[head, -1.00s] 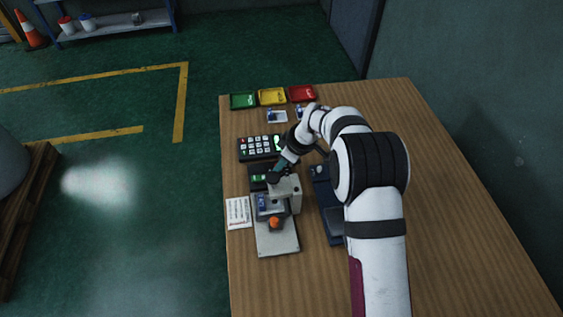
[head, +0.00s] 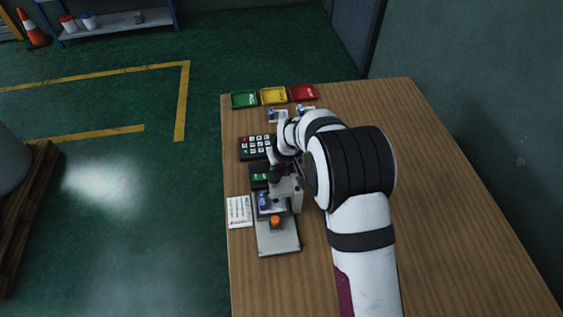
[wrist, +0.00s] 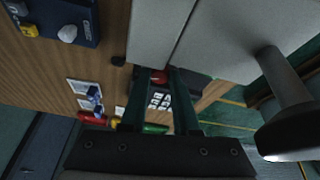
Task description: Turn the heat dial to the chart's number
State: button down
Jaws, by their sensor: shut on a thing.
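The grey press (head: 278,240) stands near the table's left edge, with a small green display (head: 260,177) behind it. My gripper (head: 278,168) is low at the back of the press; the arm covers part of it. In the wrist view, the two fingers (wrist: 158,76) are closed in on a small red-topped knob (wrist: 158,78), apparently the heat dial; its marks and pointer cannot be read. The chart (head: 239,211), a white card with red print, lies left of the press. Its number is too small to read.
A dark keypad (head: 257,146) lies behind the press. Green (head: 244,99), yellow (head: 273,95) and red (head: 304,92) trays line the back edge. An orange knob (head: 275,221) is on the press's front. A dark blue device (wrist: 60,20) shows in the wrist view. The table's right side is clear.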

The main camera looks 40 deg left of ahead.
jog(key=shift+s+a+m+t+h, duration=0.1)
jog(key=shift+m+t+h, duration=0.15)
jog(key=shift+m, duration=0.7)
jog(key=shift+a+m+t+h, duration=0.1)
jog(key=shift+m+t+h, duration=0.15)
jog(key=shift+m, duration=0.7)
jog(key=c, duration=0.7)
grip_release()
jog(key=shift+o, duration=0.2)
jog(key=v, duration=1.6)
